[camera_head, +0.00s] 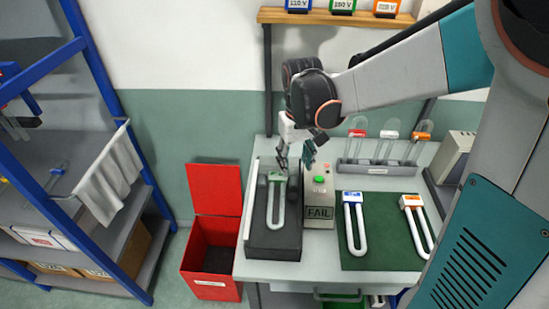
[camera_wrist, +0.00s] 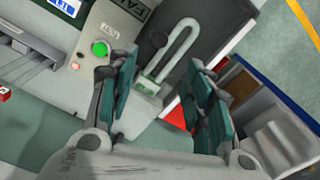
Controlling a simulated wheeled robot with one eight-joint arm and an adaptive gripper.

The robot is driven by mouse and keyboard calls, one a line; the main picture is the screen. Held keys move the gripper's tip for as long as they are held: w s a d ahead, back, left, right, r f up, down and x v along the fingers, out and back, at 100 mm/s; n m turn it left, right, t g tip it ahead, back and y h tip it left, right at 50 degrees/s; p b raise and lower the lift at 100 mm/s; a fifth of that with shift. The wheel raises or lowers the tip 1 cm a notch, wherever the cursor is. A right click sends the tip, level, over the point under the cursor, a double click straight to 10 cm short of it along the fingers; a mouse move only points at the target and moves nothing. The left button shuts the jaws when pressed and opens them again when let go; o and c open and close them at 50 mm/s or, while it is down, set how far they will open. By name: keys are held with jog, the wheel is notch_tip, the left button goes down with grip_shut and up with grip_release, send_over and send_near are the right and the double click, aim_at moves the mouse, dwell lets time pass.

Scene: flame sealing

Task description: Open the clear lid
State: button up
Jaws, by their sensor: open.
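A dark test fixture (camera_head: 262,240) stands on the white table and holds a U-shaped tube (camera_head: 271,212) with a green-labelled base. A thin pale panel (camera_head: 250,200) runs along the fixture's left edge; I cannot tell if it is the clear lid, and no other lid stands out. My gripper (camera_head: 295,162) is open and empty, above the back of the fixture near the tube's base. In the wrist view the tube (camera_wrist: 180,42) and the dark fixture (camera_wrist: 205,30) lie beyond my spread fingers (camera_wrist: 160,105).
A grey box with a green button (camera_head: 319,180) and a FAIL display stands right of the fixture. A green mat (camera_head: 380,245) holds two more U tubes. Behind are a rack of clear bulbs (camera_head: 375,168) and a shelf (camera_head: 335,17). A red open bin (camera_head: 212,265) stands left.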

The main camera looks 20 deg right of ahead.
aim_at(293, 196)
notch_tip(293, 196, down, 14)
jog(key=b, duration=0.3)
jog(key=shift+r, duration=0.15)
grip_shut()
